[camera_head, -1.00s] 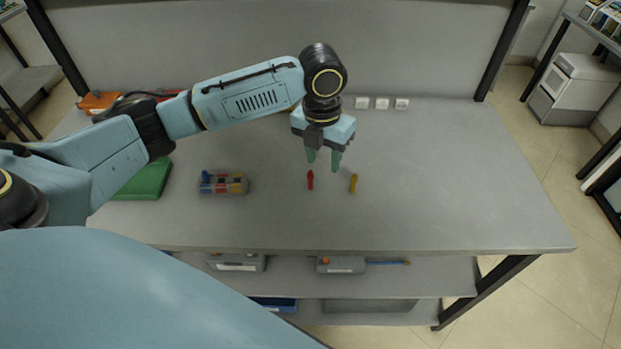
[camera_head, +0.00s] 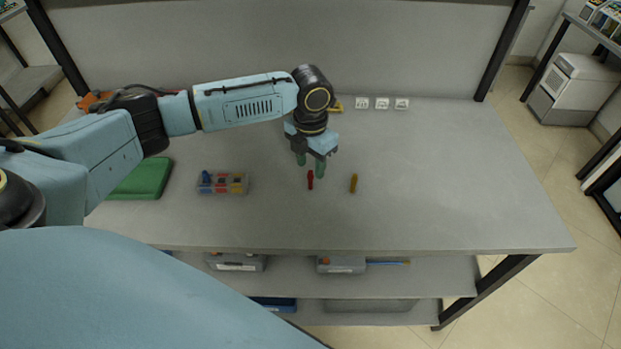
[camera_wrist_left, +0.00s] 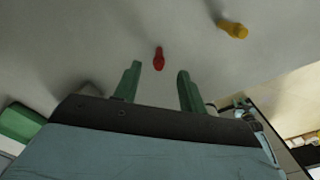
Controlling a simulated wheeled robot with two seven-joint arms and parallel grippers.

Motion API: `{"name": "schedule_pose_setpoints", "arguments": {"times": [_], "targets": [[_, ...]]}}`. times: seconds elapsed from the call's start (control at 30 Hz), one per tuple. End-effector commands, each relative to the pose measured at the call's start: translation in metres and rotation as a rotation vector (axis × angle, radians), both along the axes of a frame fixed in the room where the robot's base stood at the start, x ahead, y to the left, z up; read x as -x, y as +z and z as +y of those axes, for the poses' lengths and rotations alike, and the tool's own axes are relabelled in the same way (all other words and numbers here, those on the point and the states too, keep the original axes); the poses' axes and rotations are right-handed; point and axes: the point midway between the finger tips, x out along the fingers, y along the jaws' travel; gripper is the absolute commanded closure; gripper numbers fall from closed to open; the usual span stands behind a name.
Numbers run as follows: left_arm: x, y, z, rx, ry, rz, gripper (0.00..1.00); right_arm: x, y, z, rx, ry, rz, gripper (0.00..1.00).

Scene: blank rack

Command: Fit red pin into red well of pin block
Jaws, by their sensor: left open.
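The red pin (camera_head: 310,180) stands or lies on the grey table; it also shows in the left wrist view (camera_wrist_left: 159,59), ahead of and between the fingers. My left gripper (camera_head: 311,173) is open and empty, its green fingers just behind the red pin in the head view; its fingers show apart in the wrist view (camera_wrist_left: 155,82). The pin block (camera_head: 222,183) is left of the red pin, a pale block with red, yellow and dark coloured wells, and a blue pin (camera_head: 206,177) at its left end. My right gripper is not in view.
A yellow pin (camera_head: 354,183) is to the right of the red pin, also in the wrist view (camera_wrist_left: 233,29). A green box (camera_head: 143,179) is at the left. Several white labelled squares (camera_head: 382,103) are at the back. The table's right side is clear.

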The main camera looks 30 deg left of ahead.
Motion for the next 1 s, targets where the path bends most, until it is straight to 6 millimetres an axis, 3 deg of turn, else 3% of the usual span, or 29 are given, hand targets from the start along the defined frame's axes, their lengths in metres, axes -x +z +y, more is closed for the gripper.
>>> {"name": "schedule_pose_setpoints", "arguments": {"times": [0.2, 0.5, 0.83, 1.0], "targets": [[-0.001, -0.032, 0.001, 0.0, 0.0, 0.002, 0.58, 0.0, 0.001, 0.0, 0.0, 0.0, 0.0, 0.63], [-0.001, -0.037, 0.002, 0.0, 0.0, 0.0, 0.58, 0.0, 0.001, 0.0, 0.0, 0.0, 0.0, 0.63], [-0.002, -0.036, 0.001, 0.0, 0.0, 0.0, 1.0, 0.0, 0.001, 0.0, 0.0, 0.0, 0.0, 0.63], [-0.002, -0.036, 0.001, 0.0, 0.0, -0.001, 1.0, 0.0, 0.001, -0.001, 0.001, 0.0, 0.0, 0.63]]}}
